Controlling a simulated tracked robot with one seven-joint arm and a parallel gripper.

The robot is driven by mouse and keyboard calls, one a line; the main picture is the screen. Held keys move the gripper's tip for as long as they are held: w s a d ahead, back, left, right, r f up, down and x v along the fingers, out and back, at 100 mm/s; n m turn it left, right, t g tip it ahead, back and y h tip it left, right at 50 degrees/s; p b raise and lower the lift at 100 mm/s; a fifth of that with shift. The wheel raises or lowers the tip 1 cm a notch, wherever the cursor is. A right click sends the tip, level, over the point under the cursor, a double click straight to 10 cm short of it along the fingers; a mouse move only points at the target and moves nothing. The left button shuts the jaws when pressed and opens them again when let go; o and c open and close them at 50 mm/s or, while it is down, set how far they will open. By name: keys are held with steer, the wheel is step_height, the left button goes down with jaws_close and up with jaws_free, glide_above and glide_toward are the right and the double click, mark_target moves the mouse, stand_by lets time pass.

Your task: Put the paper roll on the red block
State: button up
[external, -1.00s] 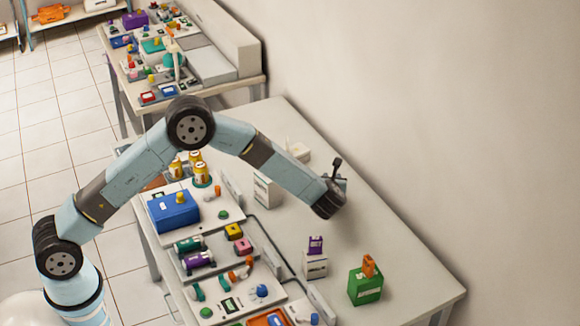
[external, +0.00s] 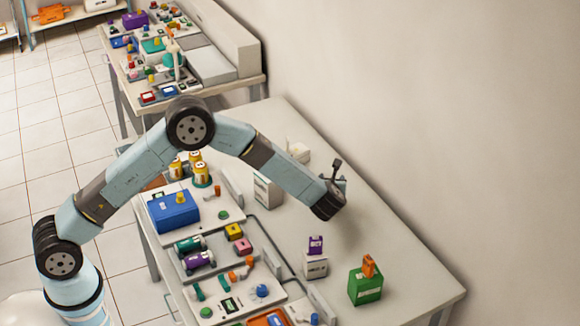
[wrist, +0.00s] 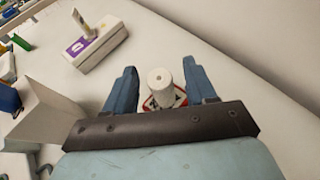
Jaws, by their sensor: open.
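The paper roll (wrist: 158,80) is a white upright cylinder with a small hole in its top, seen in the wrist view. The red block (wrist: 181,99) shows just under and around its lower end, with red edges and a white patterned top. The roll appears to stand on the block, though my wrist partly hides the base. My gripper (wrist: 160,67) is open, with one blue finger on each side of the roll and visible gaps between. In the external view my gripper end (external: 332,200) is low over the table, and I cannot make out the roll or block there.
A green box (external: 365,287) with an orange piece on top stands at the front right. A white box (external: 315,266) with a purple piece stands left of it. A blue box (external: 173,211) and trays of small items fill the left side. The table's right side is largely clear.

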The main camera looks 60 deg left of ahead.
steer(key=v, duration=1.1)
step_height(320, 180, up, 17)
steer(key=s+d+m+t+h, duration=0.15)
steer(key=m+t+h, duration=0.4)
steer(key=m, duration=0.55)
steer(key=s+d+r+m+t+h, duration=0.15)
steer(key=s+r+m+h, duration=0.45)
steer(key=s+r+m, duration=0.7)
steer(key=s+a+f+m+g, duration=0.2)
steer(key=s+m, duration=0.5)
steer(key=s, duration=0.6)
steer(key=s+a+f+m+g, duration=0.3)
steer(key=s+m, duration=0.5)
steer(key=s, duration=0.6)
steer(key=s+a+f+m+g, duration=0.3)
steer(key=s+a+m, duration=0.3)
steer(key=s, duration=0.8)
steer(key=shift+a+f+m+g, duration=0.2)
steer(key=shift+m+g, duration=0.3)
steer(key=shift+m, duration=0.5)
steer(key=shift+y, duration=0.25)
